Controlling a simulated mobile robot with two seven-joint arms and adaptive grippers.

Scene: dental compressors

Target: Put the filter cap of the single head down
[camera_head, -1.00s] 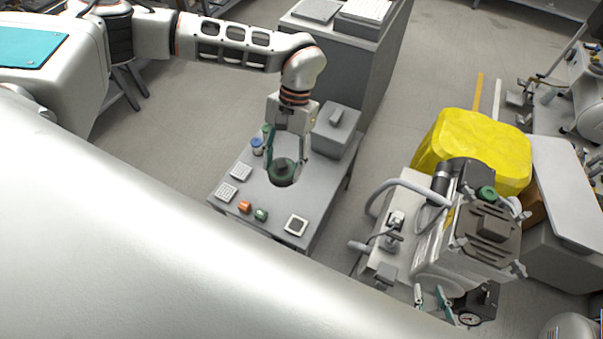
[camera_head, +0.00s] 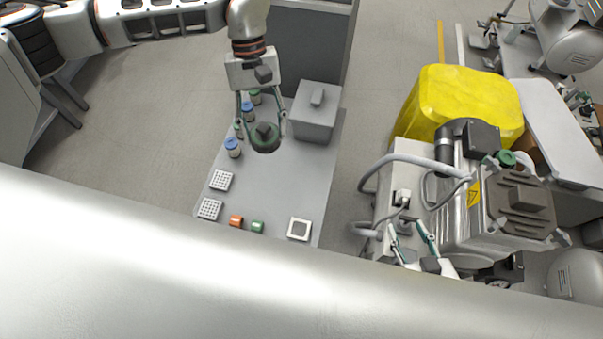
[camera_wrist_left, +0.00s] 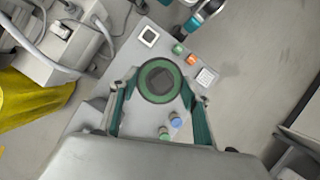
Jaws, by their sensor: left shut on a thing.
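The compressor with a ribbed dark head (camera_head: 520,200) stands at the right. My right gripper (camera_head: 408,228) is in front of it, fingers apart and empty.
Blue-lidded jars (camera_head: 233,148) stand left of the cap, and a grey box (camera_head: 315,110) right of it. White grid trays (camera_head: 221,181), an orange piece (camera_head: 236,221), a green piece (camera_head: 257,226) and a framed square (camera_head: 299,229) lie near the front. The tabletop's middle is clear.

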